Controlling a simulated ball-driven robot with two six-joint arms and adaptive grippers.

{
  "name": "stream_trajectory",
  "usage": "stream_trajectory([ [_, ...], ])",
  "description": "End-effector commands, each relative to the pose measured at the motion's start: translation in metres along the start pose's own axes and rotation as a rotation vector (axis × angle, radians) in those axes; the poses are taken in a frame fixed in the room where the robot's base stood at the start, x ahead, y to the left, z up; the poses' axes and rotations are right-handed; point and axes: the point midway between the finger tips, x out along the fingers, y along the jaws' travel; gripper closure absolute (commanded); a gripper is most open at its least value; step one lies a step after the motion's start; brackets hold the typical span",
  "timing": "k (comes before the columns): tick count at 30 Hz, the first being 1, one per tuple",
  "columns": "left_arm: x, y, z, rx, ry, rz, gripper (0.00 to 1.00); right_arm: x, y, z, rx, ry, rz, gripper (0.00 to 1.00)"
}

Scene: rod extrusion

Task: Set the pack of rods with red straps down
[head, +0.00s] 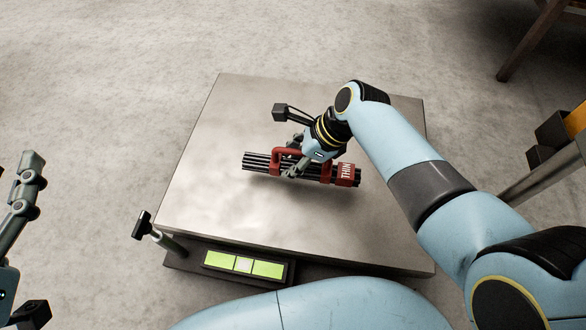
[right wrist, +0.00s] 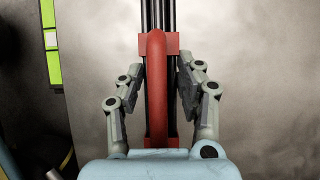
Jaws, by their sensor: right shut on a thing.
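The pack of rods (head: 259,162) is a bundle of dark rods with red straps and a red handle, and white lettering on its right strap. It lies level, lengthwise left to right, over the middle of the metal plate (head: 215,200). A shadow shows just below it, and I cannot tell whether it touches the plate. My right gripper (head: 291,168) is shut on the pack at its middle. In the right wrist view the fingers flank the red handle (right wrist: 157,85). My left gripper (head: 24,195) is partly cut off at the left edge, away from the plate; its opening is unclear.
The plate belongs to a platform with a green-lit display (head: 243,264) at its front and a black-topped post (head: 142,224) at its front left. The plate is bare around the pack. A table leg (head: 525,45) stands at the far right. Concrete floor surrounds the platform.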

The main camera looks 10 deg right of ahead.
Motion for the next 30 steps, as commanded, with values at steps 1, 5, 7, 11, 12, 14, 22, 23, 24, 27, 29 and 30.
stream_trajectory([
  [1,0.001,0.000,-0.002,0.001,0.010,0.000,0.60,0.000,-0.001,0.000,0.000,-0.001,-0.001,1.00],
  [5,0.006,-0.001,-0.013,0.006,0.056,0.001,0.60,0.002,-0.001,-0.001,0.000,-0.001,0.000,1.00],
  [7,0.012,-0.001,-0.026,0.012,0.115,0.002,0.60,0.005,0.000,-0.003,0.000,0.000,0.000,1.00],
  [11,0.021,-0.001,-0.062,0.027,0.267,0.004,0.60,0.012,0.000,-0.007,0.001,0.000,0.002,1.00],
  [12,0.024,-0.001,-0.073,0.032,0.317,0.005,0.60,0.014,0.000,-0.008,0.001,0.000,0.002,1.00],
  [14,0.025,-0.001,-0.091,0.039,0.393,0.007,0.60,0.017,0.001,-0.010,0.001,0.000,0.002,1.00],
  [22,0.017,0.001,-0.166,0.074,0.739,0.018,0.60,0.029,0.000,-0.017,0.001,0.000,0.002,1.00],
  [23,0.015,0.001,-0.172,0.077,0.769,0.019,0.60,0.029,0.000,-0.017,0.001,0.000,0.001,1.00],
  [24,0.012,0.002,-0.178,0.081,0.803,0.020,0.60,0.030,0.000,-0.018,0.001,0.000,0.001,1.00],
  [27,0.007,0.002,-0.190,0.087,0.862,0.022,0.60,0.032,-0.001,-0.018,0.000,0.000,0.000,1.00],
  [29,0.005,0.003,-0.194,0.089,0.880,0.023,0.60,0.032,-0.001,-0.018,0.000,-0.001,0.000,1.00],
  [30,0.005,0.003,-0.195,0.089,0.884,0.023,0.60,0.032,-0.001,-0.018,0.000,-0.001,-0.001,1.00],
])
